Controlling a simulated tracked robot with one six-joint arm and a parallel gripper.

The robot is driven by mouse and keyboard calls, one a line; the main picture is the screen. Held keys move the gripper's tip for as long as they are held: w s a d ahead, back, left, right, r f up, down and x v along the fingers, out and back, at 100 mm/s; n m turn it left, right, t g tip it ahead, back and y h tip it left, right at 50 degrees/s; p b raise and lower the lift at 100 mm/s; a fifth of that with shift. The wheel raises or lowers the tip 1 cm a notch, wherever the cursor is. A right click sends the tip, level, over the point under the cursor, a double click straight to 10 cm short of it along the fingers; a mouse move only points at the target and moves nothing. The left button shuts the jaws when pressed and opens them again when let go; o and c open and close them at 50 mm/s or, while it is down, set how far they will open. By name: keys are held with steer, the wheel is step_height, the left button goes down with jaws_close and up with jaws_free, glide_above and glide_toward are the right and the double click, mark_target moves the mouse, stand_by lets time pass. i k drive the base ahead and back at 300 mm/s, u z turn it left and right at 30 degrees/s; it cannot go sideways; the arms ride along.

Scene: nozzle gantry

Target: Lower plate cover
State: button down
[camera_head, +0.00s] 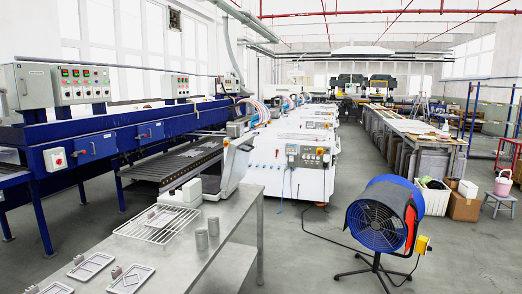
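My gripper is not in view. No part is clearly recognisable as the plate cover. Several flat, light grey rectangular pieces lie on the metal table (232,240) at the lower left: one (92,266) at the back, one (131,278) to its right, and one (57,288) cut by the bottom edge. Small upright grey parts stand at their edges; I cannot tell whether these are hinges or handles. A wire rack (140,233) stands behind them with a small pale flat item (166,217) on it.
A blue fan (377,222) stands on the floor at right. Open floor lies between table and fan.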

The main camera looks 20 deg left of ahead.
mark_target(239, 151)
steer(key=u, duration=0.1)
steer(key=i, duration=1.6)
steer(key=u, duration=0.45)
steer(key=i, duration=0.75)
steer(key=u, duration=0.75)
steer(key=i, duration=0.55)
steer(key=u, duration=0.8)
steer(key=i, duration=0.65)
steer(key=u, duration=0.4)
